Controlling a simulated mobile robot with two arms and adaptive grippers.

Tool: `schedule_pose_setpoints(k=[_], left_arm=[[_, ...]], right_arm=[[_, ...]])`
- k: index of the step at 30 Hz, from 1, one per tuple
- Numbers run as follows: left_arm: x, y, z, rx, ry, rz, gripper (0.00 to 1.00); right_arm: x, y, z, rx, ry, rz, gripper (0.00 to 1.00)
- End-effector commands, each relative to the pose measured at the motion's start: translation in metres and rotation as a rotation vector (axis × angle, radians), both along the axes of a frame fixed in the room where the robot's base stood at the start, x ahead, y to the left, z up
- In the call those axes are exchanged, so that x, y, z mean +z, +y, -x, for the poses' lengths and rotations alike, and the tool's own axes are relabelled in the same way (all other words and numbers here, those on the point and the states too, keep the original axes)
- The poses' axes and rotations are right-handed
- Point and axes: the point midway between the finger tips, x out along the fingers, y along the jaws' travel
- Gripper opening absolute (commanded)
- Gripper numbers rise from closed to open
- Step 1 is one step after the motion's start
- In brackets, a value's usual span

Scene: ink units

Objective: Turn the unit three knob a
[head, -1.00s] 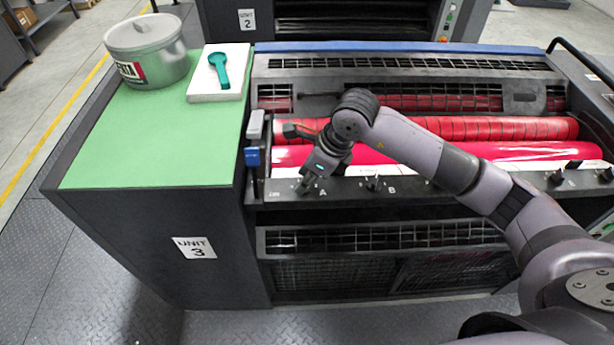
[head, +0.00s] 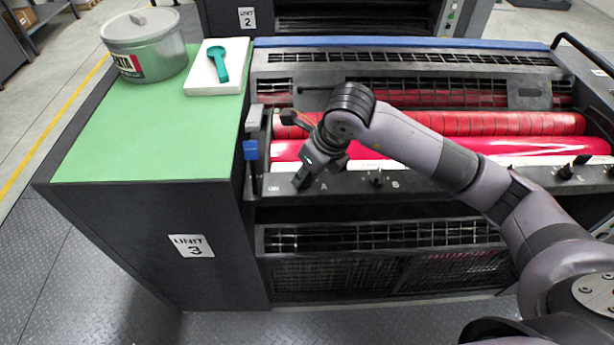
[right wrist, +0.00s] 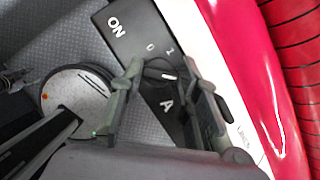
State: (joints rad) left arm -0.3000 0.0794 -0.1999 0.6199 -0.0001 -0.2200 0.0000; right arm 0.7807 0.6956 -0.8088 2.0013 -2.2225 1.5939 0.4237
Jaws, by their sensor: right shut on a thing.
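Unit three is the dark cabinet with a "UNIT 3" plate (head: 191,246) in the head view. My right gripper (head: 301,183) reaches down to its front rail, just left of the letter A. In the right wrist view, the black knob A (right wrist: 168,76) sits between the two fingers of my right gripper (right wrist: 160,66), beside the marks 0, 1 and A. The gripper is shut on the knob. A small white mark shows on the knob. In the head view the knob is hidden behind the fingers. My left gripper is not in view.
Knob B (head: 377,180) stands to the right on the same rail, with more knobs (head: 567,172) at its far right. Red rollers (head: 450,126) lie behind the rail. A green top (head: 150,135) at left carries a tin (head: 146,50) and a teal tool (head: 218,62) on a white block.

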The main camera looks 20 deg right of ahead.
Motion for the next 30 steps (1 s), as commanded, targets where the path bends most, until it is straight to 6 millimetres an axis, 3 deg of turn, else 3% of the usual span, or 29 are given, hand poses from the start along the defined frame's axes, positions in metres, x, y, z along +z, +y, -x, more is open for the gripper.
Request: schedule_pose_setpoints(k=[1,12,30], left_arm=[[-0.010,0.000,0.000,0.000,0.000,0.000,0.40],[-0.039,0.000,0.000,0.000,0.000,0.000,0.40],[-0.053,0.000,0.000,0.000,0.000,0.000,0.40]], right_arm=[[-0.003,0.001,-0.001,-0.040,-0.006,0.001,0.02],[-0.002,0.003,0.000,-0.350,-0.006,0.000,0.02],[0.001,0.004,0.000,-0.555,-0.003,-0.001,0.02]])
